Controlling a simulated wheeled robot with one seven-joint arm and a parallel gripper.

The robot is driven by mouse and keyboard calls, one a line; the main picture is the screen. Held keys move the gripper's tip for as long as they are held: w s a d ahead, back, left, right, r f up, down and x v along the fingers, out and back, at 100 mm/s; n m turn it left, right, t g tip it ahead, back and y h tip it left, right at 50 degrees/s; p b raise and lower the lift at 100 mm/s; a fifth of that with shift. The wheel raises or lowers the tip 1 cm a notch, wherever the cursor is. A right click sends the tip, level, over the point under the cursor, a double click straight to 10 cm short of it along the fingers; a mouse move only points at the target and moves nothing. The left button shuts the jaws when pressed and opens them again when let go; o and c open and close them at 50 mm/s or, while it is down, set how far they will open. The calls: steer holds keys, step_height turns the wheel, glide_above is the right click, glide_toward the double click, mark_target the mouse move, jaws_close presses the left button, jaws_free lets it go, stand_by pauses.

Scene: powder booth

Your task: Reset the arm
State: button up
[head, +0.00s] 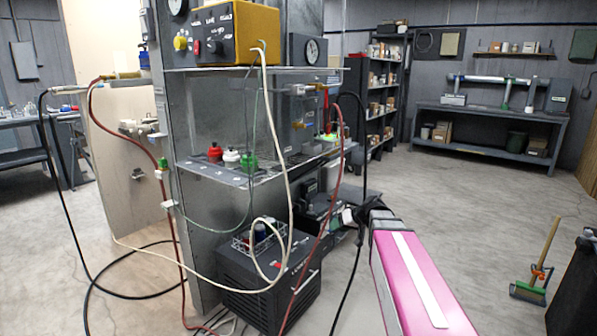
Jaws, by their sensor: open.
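My arm shows at the lower right in the head view as a pink link (420,285) with a white stripe and a grey far end. It reaches forward from the bottom edge toward the right side of the booth stand. I can make out no gripper fingers; the area beyond the link's end is dark and cluttered with hoses. Nothing held by my gripper can be seen.
A metal booth stand (183,200) carries a yellow control box (228,32) and a shelf with red, white and green-capped bottles (231,157). Hoses hang around it. A black unit (262,285) sits below. A broom (540,265) stands at right. Floor between is clear.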

steer(key=s+d+f+m+g+h, duration=0.1)
steer(key=s+f+m+g+h, duration=0.1)
steer(key=s+f+h, duration=0.2)
steer(key=s+d+f+m+g+h, duration=0.2)
steer(key=s+f+g+h, duration=0.1)
steer(key=s+f, duration=0.8)
steer(key=s+h, duration=0.1)
steer(key=s, duration=0.3)
steer(key=shift+d+f, duration=0.15)
steer(key=shift+w, duration=0.15)
